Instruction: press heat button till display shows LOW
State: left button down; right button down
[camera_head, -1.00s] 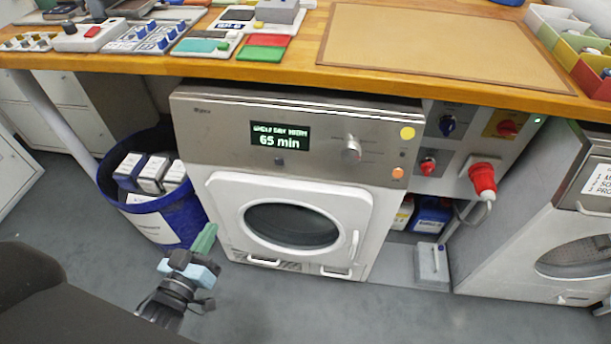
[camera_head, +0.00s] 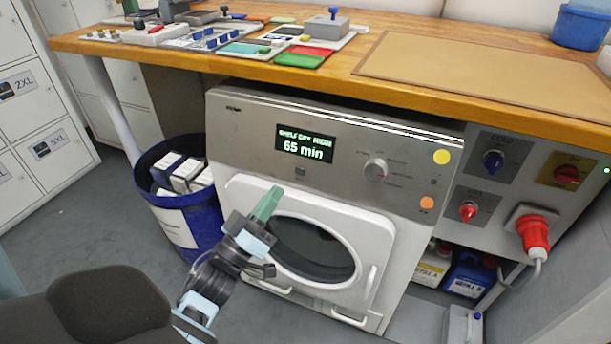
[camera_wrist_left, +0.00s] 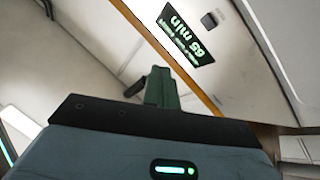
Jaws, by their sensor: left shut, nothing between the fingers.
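The dryer's steel panel carries a dark display (camera_head: 304,146) with green text reading "65 min" and a blurred line above it. The display also shows upside down in the left wrist view (camera_wrist_left: 186,34). A small dark button (camera_head: 300,171) sits just below the display, and it shows in the wrist view too (camera_wrist_left: 209,20). No label naming it is readable. My left gripper (camera_head: 272,194) is shut and empty, its green fingers pointing up in front of the white door, below and left of the button. The fingers (camera_wrist_left: 160,82) show apart from the button in the wrist view. My right gripper is out of view.
A round knob (camera_head: 376,169), a yellow disc (camera_head: 442,157) and an orange button (camera_head: 427,203) are on the same panel. The wooden worktop (camera_head: 330,73) overhangs above. A blue bin (camera_head: 205,222) stands left of the dryer. A red plug (camera_head: 534,234) juts out at right.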

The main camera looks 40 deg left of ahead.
aim_at(300, 171)
pick_arm(q)
jog(key=shift+w, duration=0.1)
